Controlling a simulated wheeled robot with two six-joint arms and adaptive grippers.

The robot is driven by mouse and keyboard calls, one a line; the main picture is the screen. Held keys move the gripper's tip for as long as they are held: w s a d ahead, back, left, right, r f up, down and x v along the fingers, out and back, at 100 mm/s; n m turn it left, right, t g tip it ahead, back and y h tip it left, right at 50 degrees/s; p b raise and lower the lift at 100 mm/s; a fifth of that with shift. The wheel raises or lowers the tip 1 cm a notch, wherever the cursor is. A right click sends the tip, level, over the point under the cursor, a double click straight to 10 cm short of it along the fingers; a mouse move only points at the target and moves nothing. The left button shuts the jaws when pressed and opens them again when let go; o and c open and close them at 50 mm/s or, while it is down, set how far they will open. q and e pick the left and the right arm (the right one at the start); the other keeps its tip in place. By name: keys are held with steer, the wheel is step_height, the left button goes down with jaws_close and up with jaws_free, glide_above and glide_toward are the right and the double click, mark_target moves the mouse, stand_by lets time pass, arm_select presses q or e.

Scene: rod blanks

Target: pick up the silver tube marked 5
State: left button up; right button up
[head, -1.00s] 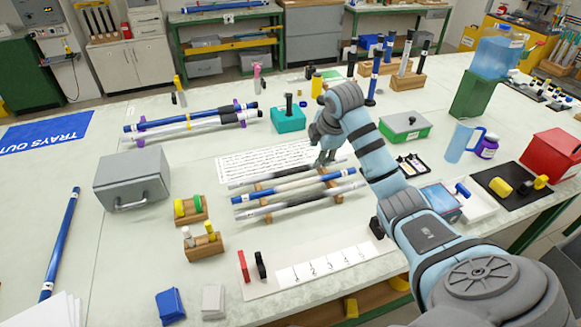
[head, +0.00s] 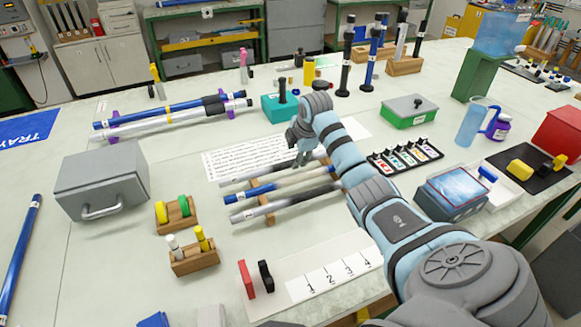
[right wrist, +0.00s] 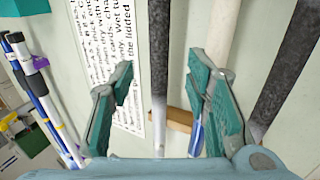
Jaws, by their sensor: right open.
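Three tubes lie side by side across a wooden rack (head: 262,189) on the table. The far tube (head: 238,181) and the near tube (head: 272,208) are silver with a dark section; the middle tube (head: 266,190) is blue and pale. Their markings are too small to read, so I cannot tell which is 5. My right gripper (head: 303,158) is open above the far tube's right part. In the right wrist view, a silver tube with a dark section (right wrist: 159,100) runs between the open fingers of my right gripper (right wrist: 161,65). The pale tube (right wrist: 219,35) passes beside the right finger. My left gripper is not in view.
A printed sheet (head: 235,159) lies behind the rack. A second rack of long tubes (head: 165,117) is behind left, near a grey box (head: 102,184). A numbered strip (head: 335,277) lies in front. A tray of coloured pieces (head: 405,155) stands right of my arm.

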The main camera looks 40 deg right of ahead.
mark_target(291, 162)
steer(key=b+x, duration=0.1)
steer(key=x, duration=0.5)
steer(key=shift+a+b, duration=0.15)
steer(key=shift+b, duration=0.25)
steer(key=shift+r, duration=0.15)
steer(key=shift+c, duration=0.6)
jaws_close()
